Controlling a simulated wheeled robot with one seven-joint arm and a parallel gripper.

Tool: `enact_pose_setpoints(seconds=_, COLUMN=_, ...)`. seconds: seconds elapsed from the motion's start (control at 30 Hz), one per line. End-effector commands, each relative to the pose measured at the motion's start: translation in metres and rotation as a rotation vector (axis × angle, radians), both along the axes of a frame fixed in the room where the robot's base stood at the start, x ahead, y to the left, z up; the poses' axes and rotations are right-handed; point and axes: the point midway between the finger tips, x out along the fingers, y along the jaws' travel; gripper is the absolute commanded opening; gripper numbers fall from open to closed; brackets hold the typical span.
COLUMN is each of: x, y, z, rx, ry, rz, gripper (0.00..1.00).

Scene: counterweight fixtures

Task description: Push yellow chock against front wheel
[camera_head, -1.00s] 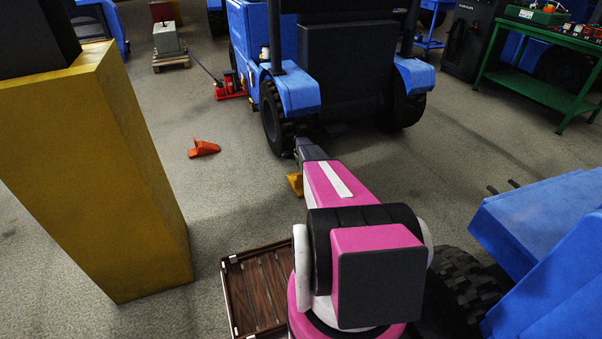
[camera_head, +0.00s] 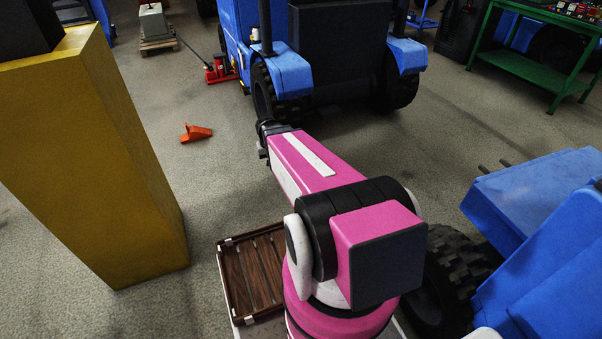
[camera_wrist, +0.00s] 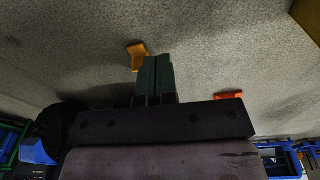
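The yellow chock (camera_wrist: 137,53) lies on the floor in the wrist view, just beyond my fingertips and slightly left of them. A small gap seems to separate them, but contact is hard to judge. In the head view my arm hides the chock. My gripper (camera_wrist: 155,62) has its two dark fingers together, with nothing seen between them. In the head view my gripper (camera_head: 266,135) is low beside the near left wheel (camera_head: 262,92) of the blue tractor (camera_head: 296,75). A dark tyre (camera_wrist: 58,128) shows at the left of the wrist view.
An orange chock (camera_head: 196,133) lies on open floor to the left. A yellow pillar (camera_head: 105,165) stands at the left. A red jack (camera_head: 219,70) is by the tractor. A brown slatted tray (camera_head: 250,275) and another blue vehicle (camera_head: 535,220) flank my arm.

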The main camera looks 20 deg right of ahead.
Motion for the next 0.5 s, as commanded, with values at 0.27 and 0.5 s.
enact_pose_setpoints(seconds=0.27, x=0.034, y=-0.035, z=-0.030, rx=-0.230, ry=-0.134, rz=0.615, gripper=0.00)
enact_pose_setpoints(seconds=0.5, x=0.134, y=-0.103, z=-0.109, rx=-0.557, ry=-0.208, rz=1.146, gripper=0.00)
